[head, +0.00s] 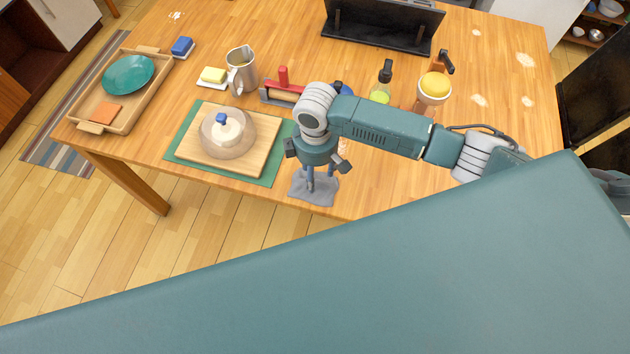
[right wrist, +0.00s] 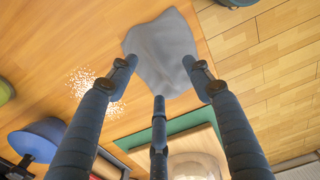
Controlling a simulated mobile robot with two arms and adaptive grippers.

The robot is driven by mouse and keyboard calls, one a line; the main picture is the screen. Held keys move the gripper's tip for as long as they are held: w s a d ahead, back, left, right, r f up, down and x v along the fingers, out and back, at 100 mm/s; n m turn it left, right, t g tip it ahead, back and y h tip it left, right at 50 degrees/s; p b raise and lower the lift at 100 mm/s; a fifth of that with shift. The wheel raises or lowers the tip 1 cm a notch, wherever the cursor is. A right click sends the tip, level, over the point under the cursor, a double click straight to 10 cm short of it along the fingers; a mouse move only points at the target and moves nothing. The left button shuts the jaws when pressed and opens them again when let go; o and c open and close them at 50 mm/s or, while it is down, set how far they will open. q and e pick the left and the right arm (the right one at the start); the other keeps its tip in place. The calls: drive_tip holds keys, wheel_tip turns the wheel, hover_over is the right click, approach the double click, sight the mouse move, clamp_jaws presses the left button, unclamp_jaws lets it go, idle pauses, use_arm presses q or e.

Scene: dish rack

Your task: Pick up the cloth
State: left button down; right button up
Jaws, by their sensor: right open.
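A grey cloth (head: 314,190) lies on the wooden table close to its front edge, to the right of the green mat. It also shows in the right wrist view (right wrist: 162,50), where it is slightly crumpled. My right gripper (head: 316,186) points down over the cloth from above. In the right wrist view my right gripper (right wrist: 162,80) has its fingers spread, with the cloth beyond and between the tips. Whether the fingertips touch the cloth I cannot tell. My left gripper is out of view.
A cutting board (head: 256,158) with a glass dome (head: 229,131) sits on a green mat (head: 185,125) left of the cloth. A tray (head: 85,110) with a teal plate (head: 128,75) stands further left.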

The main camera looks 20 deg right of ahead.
drive_tip(key=shift+f, duration=1.15)
drive_tip(key=c, duration=1.1)
drive_tip(key=shift+r, duration=0.15)
wheel_tip(320, 180, up, 20)
drive_tip(key=b, duration=0.2)
drive_tip(key=shift+o, duration=0.5)
drive_tip(key=shift+c, duration=0.6)
